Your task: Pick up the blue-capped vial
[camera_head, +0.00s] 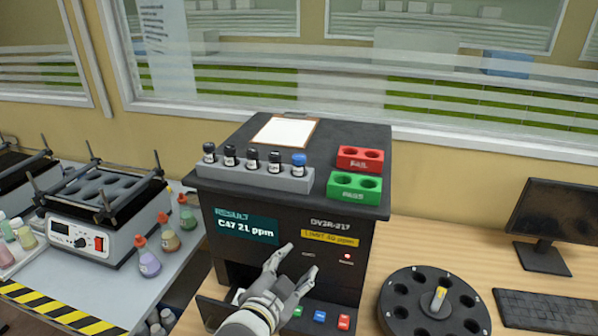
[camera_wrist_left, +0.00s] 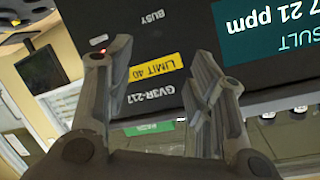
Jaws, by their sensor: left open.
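The blue-capped vial (camera_head: 299,163) stands upright at the right end of a grey rack (camera_head: 262,178) on top of the black analyser (camera_head: 375,206). Several black-capped vials (camera_head: 252,160) stand in the same rack to its left. My left gripper (camera_head: 300,258) is open and empty in front of the analyser's front panel, below and apart from the vial. In the left wrist view its two fingers (camera_wrist_left: 165,65) are spread before the panel with the yellow limit label (camera_wrist_left: 157,64). The blue cap cannot be made out in the wrist view. My right gripper is not in view.
A red fail holder (camera_head: 360,158) and a green pass holder (camera_head: 354,187) sit right of the rack, with a clipboard (camera_head: 284,131) behind. A drawer (camera_head: 212,310) stands open low on the analyser. A round carousel (camera_head: 400,318) and a monitor (camera_head: 555,215) are at right.

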